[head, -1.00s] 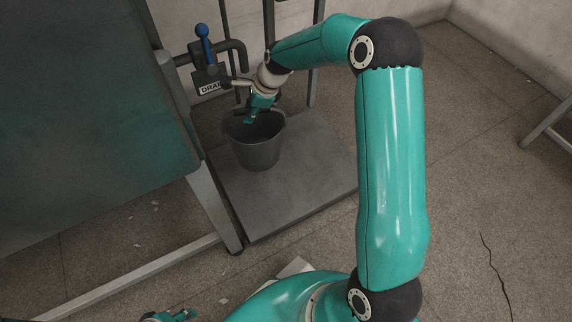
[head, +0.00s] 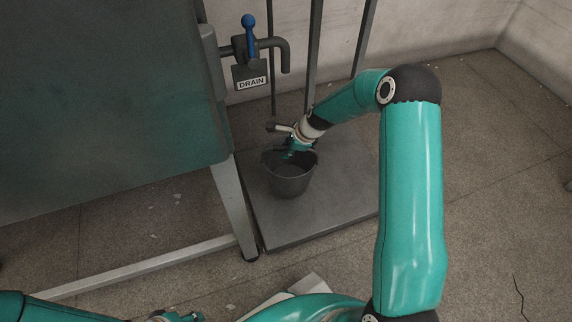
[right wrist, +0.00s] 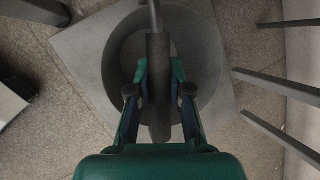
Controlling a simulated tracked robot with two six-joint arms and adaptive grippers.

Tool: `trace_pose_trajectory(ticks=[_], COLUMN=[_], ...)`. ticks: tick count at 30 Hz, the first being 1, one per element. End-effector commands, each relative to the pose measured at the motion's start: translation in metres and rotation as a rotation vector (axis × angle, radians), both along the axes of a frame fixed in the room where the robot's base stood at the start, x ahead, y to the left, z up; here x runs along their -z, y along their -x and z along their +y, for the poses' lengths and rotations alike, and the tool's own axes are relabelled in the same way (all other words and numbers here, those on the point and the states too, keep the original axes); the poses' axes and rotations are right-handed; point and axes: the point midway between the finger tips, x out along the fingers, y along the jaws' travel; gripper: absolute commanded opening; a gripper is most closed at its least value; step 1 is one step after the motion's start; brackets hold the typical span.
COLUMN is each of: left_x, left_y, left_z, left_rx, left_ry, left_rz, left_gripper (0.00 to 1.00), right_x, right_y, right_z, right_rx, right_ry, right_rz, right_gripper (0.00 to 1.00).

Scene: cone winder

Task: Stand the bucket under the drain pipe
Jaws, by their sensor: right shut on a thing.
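The dark grey bucket (head: 289,184) is on or just above the grey platform; I cannot tell if its base touches. It looks upright. My right gripper (head: 291,153) is at its top, and in the right wrist view (right wrist: 158,95) its fingers are shut on the bucket's handle grip (right wrist: 158,60). The drain pipe (head: 285,55) bends downward above and behind the bucket, beside a blue-handled valve (head: 249,35) and a "DRAIN" sign (head: 251,82). My left gripper (head: 178,317) shows only partly at the bottom edge, its fingers too small to judge.
The square platform (head: 330,220) has bare room in front and to the right of the bucket. A large dark green machine panel (head: 100,90) with a metal leg (head: 233,210) stands at the left. Upright posts (head: 314,50) rise behind the platform.

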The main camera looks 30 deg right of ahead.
Motion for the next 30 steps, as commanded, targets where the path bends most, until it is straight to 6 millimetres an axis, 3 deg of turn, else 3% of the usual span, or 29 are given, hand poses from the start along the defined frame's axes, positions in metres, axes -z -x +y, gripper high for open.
trace_pose_trajectory(ticks=[7,15,26,27,30], left_x=[0.01,0.031,0.03,0.03,0.03], left_y=[0.0,0.0,0.0,0.0,0.0], left_z=[0.0,0.0,0.0,0.0,0.0], left_rx=[0.0,0.0,0.0,0.0,0.0], left_ry=[0.0,0.0,0.0,0.0,0.0], left_rz=[0.0,0.0,0.0,0.0,0.0], left_gripper=[0.4,0.4,0.4,0.4,0.4], right_x=[0.016,0.05,0.052,0.052,0.052], right_y=[-0.001,-0.001,-0.001,0.0,0.0], right_z=[-0.001,-0.001,-0.001,0.0,0.0], right_rx=[0.001,0.001,0.0,0.0,0.0], right_ry=[0.003,0.002,0.001,0.0,0.0], right_rz=[-0.004,-0.005,-0.004,-0.001,-0.001], right_gripper=[0.0,0.0,0.0,0.25,0.42])
